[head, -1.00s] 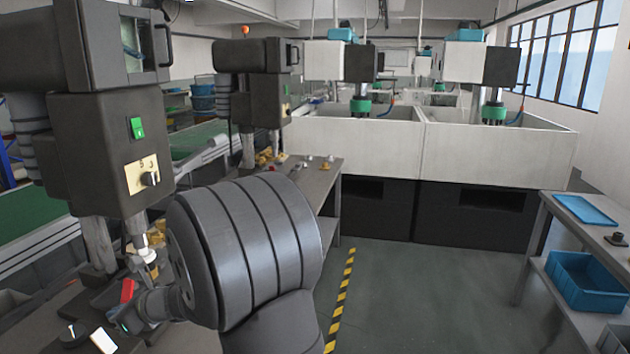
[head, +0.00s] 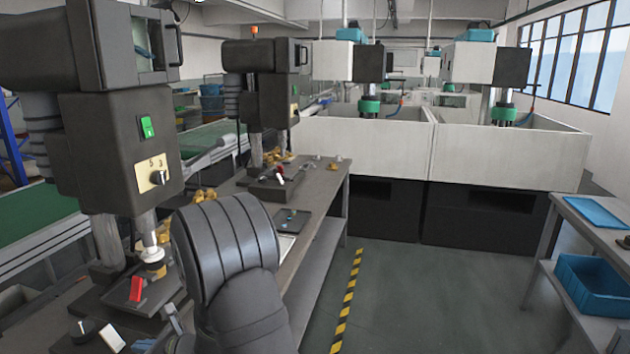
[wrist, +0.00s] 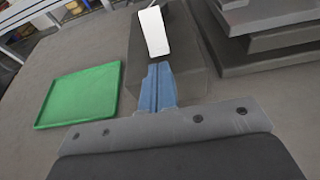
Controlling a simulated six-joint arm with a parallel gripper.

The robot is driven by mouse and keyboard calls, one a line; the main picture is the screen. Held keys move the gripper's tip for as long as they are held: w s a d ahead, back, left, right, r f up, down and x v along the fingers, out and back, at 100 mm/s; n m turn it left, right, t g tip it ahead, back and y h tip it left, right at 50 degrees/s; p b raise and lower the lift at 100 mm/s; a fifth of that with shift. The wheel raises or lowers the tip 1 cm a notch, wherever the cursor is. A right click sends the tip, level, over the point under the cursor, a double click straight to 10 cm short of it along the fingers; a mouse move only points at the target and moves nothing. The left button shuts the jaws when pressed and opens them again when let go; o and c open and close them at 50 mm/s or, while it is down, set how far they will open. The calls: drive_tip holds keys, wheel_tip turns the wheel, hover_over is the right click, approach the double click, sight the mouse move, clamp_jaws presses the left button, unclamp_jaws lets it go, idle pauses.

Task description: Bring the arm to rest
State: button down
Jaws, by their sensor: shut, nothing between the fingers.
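In the wrist view my gripper (wrist: 158,88) has its blue-grey fingers together, with nothing between them. The fingertips point at a dark grey block (wrist: 185,70) with a white lever (wrist: 153,30) on its top; I cannot tell whether they touch it. In the head view my dark grey arm rises at the lower middle and hides most of the gripper. The block with the white lever (head: 111,338) and a black knob (head: 82,331) shows at the lower left. A machine with a red part (head: 136,289) under its spindle stands beside it.
A green tray (wrist: 80,95) lies left of the fingers in the wrist view. Stepped grey plates (wrist: 265,35) are at the right. A second machine (head: 265,90) stands farther along the bench. A right-hand table holds a blue tray (head: 597,214) and a blue bin (head: 590,285). The floor between is clear.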

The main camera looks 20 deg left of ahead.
drive_tip(key=f+v, duration=0.1)
drive_tip(key=v, duration=1)
drive_tip(key=shift+w+t, duration=0.3)
drive_tip(key=shift+w, duration=0.15)
drive_tip(key=shift+d, duration=0.1)
drive_tip(key=shift+g+h, duration=0.4)
drive_tip(key=shift+h, duration=0.2)
drive_tip(key=shift+s+a+r, duration=0.15)
drive_tip(key=shift+a+r, duration=0.05)
drive_tip(key=shift+a, duration=2.25)
drive_tip(key=shift+s+a+r, duration=0.2)
drive_tip(key=shift+a+r, duration=0.05)
drive_tip(key=shift+a, duration=2.25)
drive_tip(key=shift+s+a+r, duration=0.15)
drive_tip(key=shift+a+r, duration=0.05)
drive_tip(key=shift+a, duration=2.25)
